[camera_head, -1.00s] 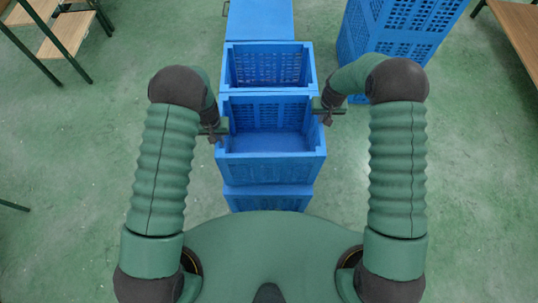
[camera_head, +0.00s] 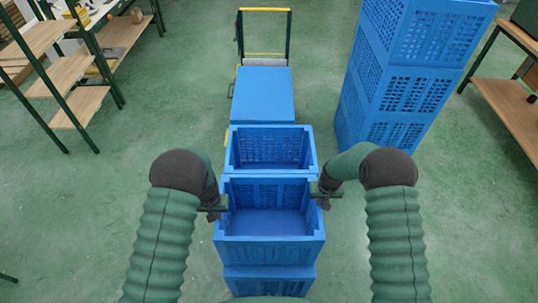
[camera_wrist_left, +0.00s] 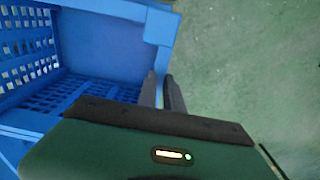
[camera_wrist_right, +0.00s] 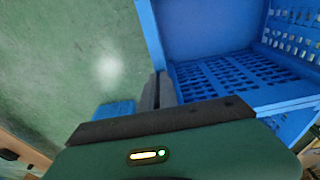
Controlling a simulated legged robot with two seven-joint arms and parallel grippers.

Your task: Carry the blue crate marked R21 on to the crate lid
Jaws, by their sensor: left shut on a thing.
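An open, empty blue crate (camera_head: 270,251) is between my two grippers in the head view; no R21 mark is readable. My left gripper (camera_head: 214,210) is shut on its left wall, and the fingers (camera_wrist_left: 162,92) show at the wall's edge in the left wrist view. My right gripper (camera_head: 325,197) is at its right wall; in the right wrist view its fingers (camera_wrist_right: 158,90) are close together on the wall. A flat blue lid (camera_head: 263,95) lies farther ahead, beyond a second open crate (camera_head: 313,152).
Another blue crate (camera_head: 270,283) shows below the held one, nearest me. A tall stack of blue crates (camera_head: 405,95) stands at the right. A frame with a yellow bar (camera_head: 264,10) rises behind the lid. Shelves (camera_head: 65,85) stand left; a wooden table (camera_head: 505,100) stands right.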

